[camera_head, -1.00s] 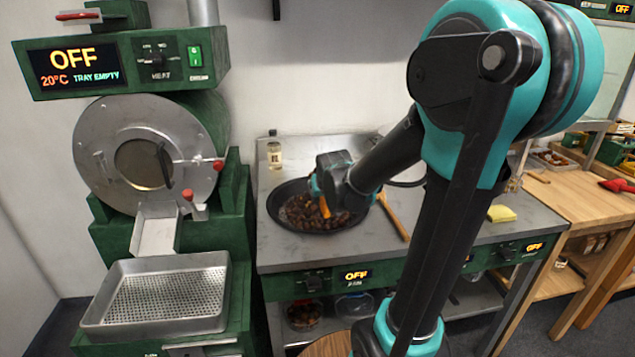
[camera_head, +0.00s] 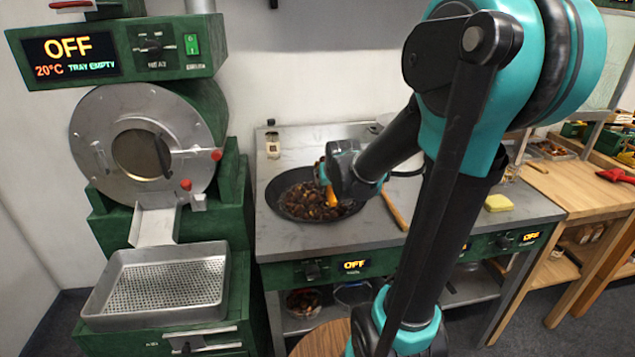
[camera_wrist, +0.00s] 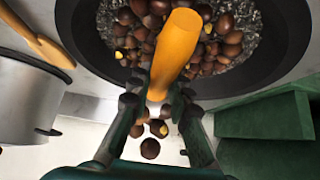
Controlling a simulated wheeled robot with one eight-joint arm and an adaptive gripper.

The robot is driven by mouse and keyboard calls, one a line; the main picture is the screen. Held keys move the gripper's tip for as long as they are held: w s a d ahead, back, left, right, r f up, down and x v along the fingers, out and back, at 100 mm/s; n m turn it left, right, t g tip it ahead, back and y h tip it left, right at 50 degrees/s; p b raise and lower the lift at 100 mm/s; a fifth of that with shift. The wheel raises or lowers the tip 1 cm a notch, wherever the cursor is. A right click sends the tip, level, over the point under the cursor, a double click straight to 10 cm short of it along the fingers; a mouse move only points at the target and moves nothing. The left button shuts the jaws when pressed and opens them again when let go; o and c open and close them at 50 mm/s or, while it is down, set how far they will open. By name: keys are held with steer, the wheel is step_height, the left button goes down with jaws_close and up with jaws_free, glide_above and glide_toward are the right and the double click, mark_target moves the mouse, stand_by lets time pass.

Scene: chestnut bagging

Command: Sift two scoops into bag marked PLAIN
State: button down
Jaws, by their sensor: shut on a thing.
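My gripper (camera_head: 328,182) is shut on the orange handle (camera_head: 332,197) of a tool, over the right side of a dark pan (camera_head: 273,200) of chestnuts. In the wrist view the orange handle (camera_wrist: 176,48) stands between the fingers of my gripper (camera_wrist: 160,98). The tool's working end cannot be made out. Brown chestnuts (camera_wrist: 230,38), some with yellow showing, lie in the pan (camera_wrist: 285,70) amid grey bits. Several chestnuts (camera_wrist: 150,148) show between the fingers, outside the pan's outline; what bears them is unclear. I see no bag marked PLAIN.
The pan stands on a steel counter (camera_head: 300,242). A wooden utensil (camera_head: 394,210) lies right of it, near a pot (camera_wrist: 25,105). A small jar (camera_head: 272,145) stands behind. The roaster (camera_head: 150,150) and its empty perforated tray (camera_head: 160,323) are left. A yellow sponge (camera_head: 498,203) lies right.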

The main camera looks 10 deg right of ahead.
steer(key=shift+a, duration=2.5)
steer(key=shift+d, duration=0.1)
steer(key=shift+d, duration=2.4)
steer(key=shift+a, duration=2.5)
steer(key=shift+d, duration=0.15)
steer(key=shift+d, duration=2.35)
